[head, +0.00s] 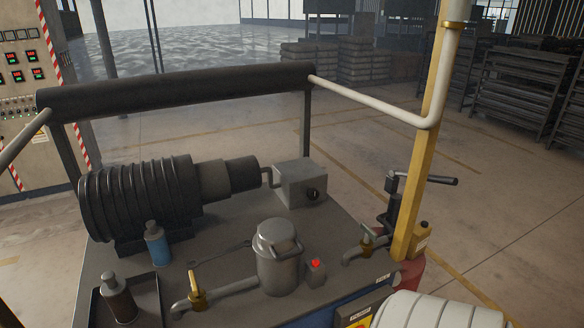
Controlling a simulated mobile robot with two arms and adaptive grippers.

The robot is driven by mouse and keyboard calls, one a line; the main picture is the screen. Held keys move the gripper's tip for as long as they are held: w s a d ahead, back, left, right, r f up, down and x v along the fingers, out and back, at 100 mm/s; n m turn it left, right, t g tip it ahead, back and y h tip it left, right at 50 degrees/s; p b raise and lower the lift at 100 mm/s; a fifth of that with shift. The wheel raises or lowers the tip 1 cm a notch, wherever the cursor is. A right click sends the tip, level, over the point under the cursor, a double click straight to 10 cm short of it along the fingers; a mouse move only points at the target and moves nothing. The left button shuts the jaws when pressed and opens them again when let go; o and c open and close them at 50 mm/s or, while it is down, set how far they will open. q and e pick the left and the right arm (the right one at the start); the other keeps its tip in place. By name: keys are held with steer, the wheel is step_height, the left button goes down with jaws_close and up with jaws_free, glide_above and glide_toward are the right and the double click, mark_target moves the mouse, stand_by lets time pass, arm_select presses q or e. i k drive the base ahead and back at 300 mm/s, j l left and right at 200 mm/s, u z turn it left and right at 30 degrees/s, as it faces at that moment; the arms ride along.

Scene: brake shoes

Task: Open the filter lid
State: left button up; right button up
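The filter (277,268) is a grey metal canister standing upright near the front middle of the machine's top. Its round lid (272,230) sits on top and looks closed, with a bent handle on its right side. Pipes join the canister on its left. A small grey box with a red light or button (316,265) stands just right of it. Neither of my grippers shows in the head view.
A ribbed motor (140,200) lies behind left. A blue container (157,246), a wrench (222,254) and a yellow-handled valve (194,290) stand or lie left of the filter. A second valve (366,240), a yellow post (425,150) and a white ribbed object (440,312) are right.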

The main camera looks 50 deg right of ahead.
mark_target(277, 239)
steer(key=k+l+z, duration=0.15)
steer(key=z, duration=1.25)
